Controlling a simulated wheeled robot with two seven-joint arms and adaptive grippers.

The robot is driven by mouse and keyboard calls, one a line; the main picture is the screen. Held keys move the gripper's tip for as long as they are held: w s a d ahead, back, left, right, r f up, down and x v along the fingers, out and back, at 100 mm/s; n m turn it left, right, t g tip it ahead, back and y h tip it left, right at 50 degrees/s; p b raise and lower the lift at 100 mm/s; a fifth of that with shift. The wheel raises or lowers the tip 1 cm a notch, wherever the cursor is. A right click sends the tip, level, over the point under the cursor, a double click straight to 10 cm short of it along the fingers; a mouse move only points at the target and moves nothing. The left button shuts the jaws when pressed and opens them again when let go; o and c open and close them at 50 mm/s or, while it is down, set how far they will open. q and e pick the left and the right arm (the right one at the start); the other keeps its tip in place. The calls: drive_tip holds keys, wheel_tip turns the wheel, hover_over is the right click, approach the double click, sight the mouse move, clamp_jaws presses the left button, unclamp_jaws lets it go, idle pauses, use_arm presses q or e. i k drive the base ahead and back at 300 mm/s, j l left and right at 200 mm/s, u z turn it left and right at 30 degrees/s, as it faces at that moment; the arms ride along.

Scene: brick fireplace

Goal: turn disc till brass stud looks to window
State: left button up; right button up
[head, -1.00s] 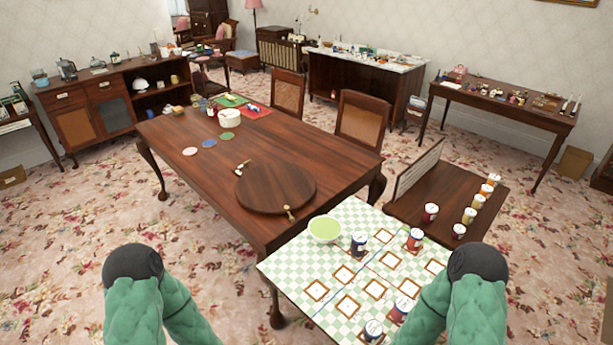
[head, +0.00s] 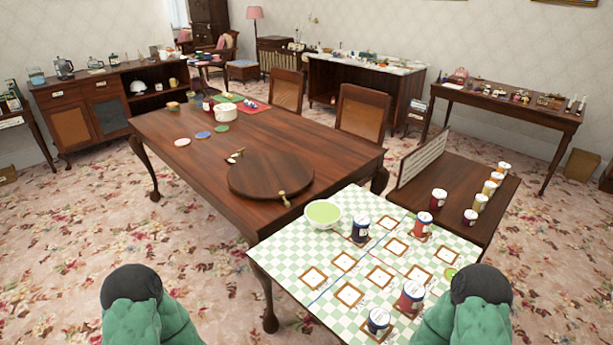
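A round dark wooden disc (head: 270,175) lies on the near end of the long wooden table (head: 200,165). A brass stud (head: 285,198) sits at the disc's near right edge and points toward the front of the table. A small pale and brass piece (head: 236,155) shows at the disc's far left edge. The window (head: 177,12) is at the top left, behind the far end of the table. Only green-sleeved parts of my two arms show, at the bottom left and bottom right. Both grippers are out of view.
A green checked table (head: 290,255) with a bowl (head: 323,214) and several cans adjoins the long table's near right side. A lower brown table (head: 455,190) holds more cans. Two chairs (head: 362,120) stand along the far side. Carpet is clear at the left.

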sight(272, 175)
drive_tip(key=z, duration=0.45)
drive_tip(key=i+j+z, duration=0.15)
drive_tip(key=j+z, duration=0.15)
drive_tip(key=j, duration=0.15)
drive_tip(key=i+j+z, duration=0.1)
drive_tip(key=j+z, duration=0.2)
drive_tip(key=j, duration=0.2)
drive_tip(key=j+z, duration=0.3)
drive_tip(key=j, duration=0.2)
